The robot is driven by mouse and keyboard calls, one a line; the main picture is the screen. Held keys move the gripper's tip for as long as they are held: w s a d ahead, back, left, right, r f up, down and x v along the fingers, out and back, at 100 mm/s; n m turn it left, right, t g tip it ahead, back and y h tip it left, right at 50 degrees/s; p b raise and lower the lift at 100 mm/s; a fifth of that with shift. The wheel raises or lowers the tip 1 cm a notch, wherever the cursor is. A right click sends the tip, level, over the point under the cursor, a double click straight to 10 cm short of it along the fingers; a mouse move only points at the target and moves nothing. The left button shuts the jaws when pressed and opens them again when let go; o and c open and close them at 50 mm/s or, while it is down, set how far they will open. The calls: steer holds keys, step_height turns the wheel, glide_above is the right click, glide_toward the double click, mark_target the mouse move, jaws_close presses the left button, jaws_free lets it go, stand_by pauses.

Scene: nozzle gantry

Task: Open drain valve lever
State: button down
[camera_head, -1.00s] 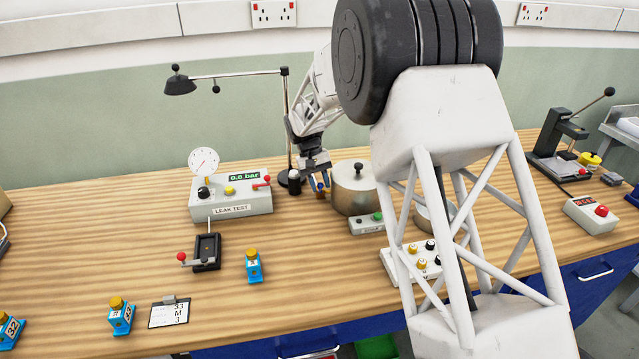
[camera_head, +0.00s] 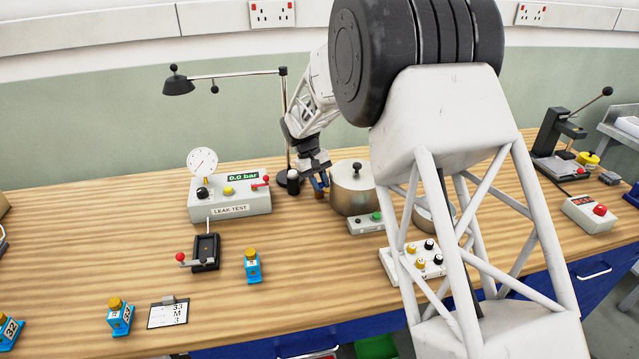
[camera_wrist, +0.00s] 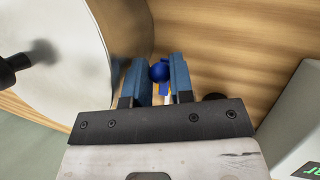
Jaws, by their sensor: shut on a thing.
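The steel pot (camera_head: 353,193) with a black lid knob stands at the back of the bench. Its curved wall (camera_wrist: 120,25) fills the left of the wrist view. The drain valve lever shows as a blue ball knob (camera_wrist: 159,72) beside the pot, with a blue piece under it. My gripper (camera_wrist: 159,65) points down at the pot's left side, its two blue fingers shut on the knob. In the head view my gripper (camera_head: 318,181) hides most of the valve.
The leak test box (camera_head: 230,200) with gauge and red lever stands left of my gripper. The lamp post and base (camera_head: 289,183) are close on its left. A small box with a green button (camera_head: 368,223) sits before the pot. The front middle of the bench is clear.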

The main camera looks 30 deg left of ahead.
steer(key=c, duration=1.3)
jaws_free()
steer(key=shift+w, duration=0.1)
steer(key=shift+m, duration=0.3)
steer(key=shift+a+m+g, duration=0.15)
steer(key=shift+m+g, duration=0.35)
steer(key=shift+m, duration=0.3)
steer(key=s+v, duration=0.1)
steer(key=v, duration=0.6)
steer(key=shift+d+r+m+t+y, duration=0.25)
steer(key=shift+d+r+m+y, duration=0.4)
steer(key=shift+d+r+m, duration=2.5)
steer(key=shift+d+r+m+t+y, duration=0.3)
steer(key=shift+d+r+y, duration=0.85)
steer(key=shift+d, duration=4.2)
steer(key=shift+d+r+m+t+y, duration=0.25)
steer(key=shift+d+r+m, duration=1.4)
steer(key=shift+d+r, duration=1.9)
steer(key=shift+d+f, duration=0.7)
steer(key=shift+f, duration=0.05)
